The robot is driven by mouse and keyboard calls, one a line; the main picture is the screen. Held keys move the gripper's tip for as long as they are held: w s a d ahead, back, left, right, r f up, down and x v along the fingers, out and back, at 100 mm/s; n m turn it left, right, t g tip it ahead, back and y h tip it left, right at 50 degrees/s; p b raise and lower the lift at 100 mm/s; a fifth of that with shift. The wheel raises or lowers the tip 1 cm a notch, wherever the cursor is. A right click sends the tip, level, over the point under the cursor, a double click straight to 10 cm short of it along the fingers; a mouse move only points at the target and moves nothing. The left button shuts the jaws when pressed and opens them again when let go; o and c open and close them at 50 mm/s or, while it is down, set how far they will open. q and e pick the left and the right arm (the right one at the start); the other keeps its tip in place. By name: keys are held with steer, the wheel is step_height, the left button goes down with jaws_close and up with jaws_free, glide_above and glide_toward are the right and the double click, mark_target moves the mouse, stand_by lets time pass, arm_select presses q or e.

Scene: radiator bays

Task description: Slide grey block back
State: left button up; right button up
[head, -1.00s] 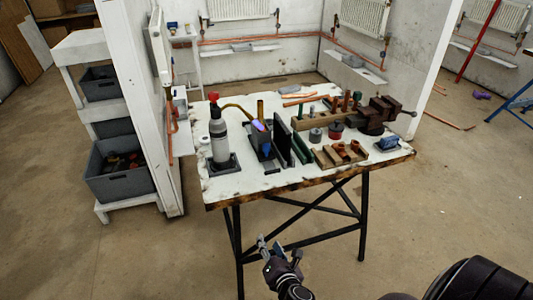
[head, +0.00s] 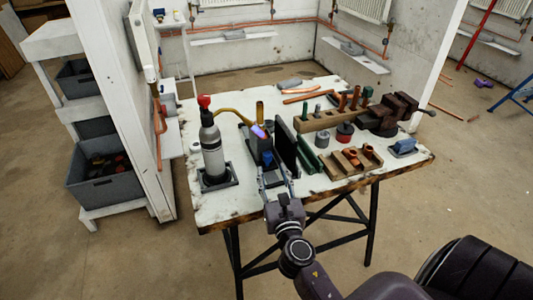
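A low grey block (head: 290,84) lies on the back part of the white worktable (head: 235,203). It is small in the picture, and I cannot tell for sure that it is the task's block. My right gripper (head: 276,176) is over the table's front edge, with its two fingers apart and pointing towards the back. My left gripper is not in view.
A bottle with a red top (head: 212,145) stands left of the gripper. Other grey pieces lie on wall shelves (head: 257,36).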

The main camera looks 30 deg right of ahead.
mark_target(268, 159)
steer(key=x, duration=0.3)
steer(key=shift+w+r, duration=0.1)
steer(key=shift+r, duration=0.25)
steer(key=shift+f+p+x, duration=0.25)
steer(key=shift+p+x, duration=0.05)
steer(key=shift+x, duration=0.9)
steer(key=shift+w+d, duration=0.15)
steer(key=shift+w, duration=0.25)
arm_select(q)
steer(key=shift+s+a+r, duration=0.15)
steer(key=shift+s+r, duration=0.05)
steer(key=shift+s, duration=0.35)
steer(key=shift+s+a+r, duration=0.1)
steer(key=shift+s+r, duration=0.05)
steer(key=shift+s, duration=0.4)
arm_select(e)
jaws_close()
